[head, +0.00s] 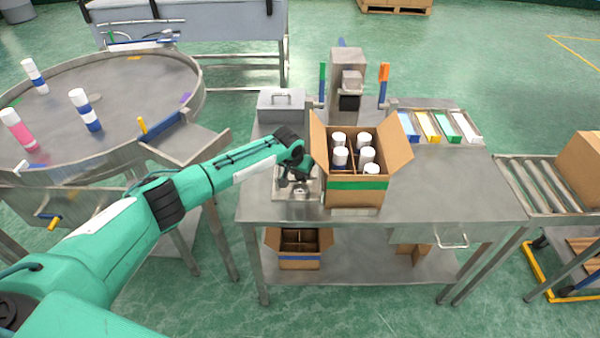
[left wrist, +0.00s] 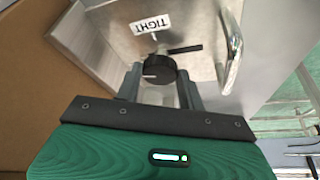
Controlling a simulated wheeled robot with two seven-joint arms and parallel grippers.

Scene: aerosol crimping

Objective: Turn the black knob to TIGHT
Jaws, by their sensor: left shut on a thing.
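The black knob (left wrist: 158,66) sits on a bare metal panel (left wrist: 115,50) in the left wrist view. A white label reading TIGHT (left wrist: 150,24), upside down here, is beside the knob, toward the top of the picture. A pale mark shows on the knob's near side, away from the label. My left gripper (left wrist: 160,82) is shut on the knob, one finger on each side. In the head view my left gripper (head: 297,178) is low beside the carton, over the table, and it hides the knob there. My right gripper is not in view.
An open carton (head: 355,196) with several white-capped cans stands right of my left gripper. A metal press (head: 347,65) with coloured handles is behind. A round table (head: 125,75) with cans is at left. The table's right front (head: 450,190) is clear.

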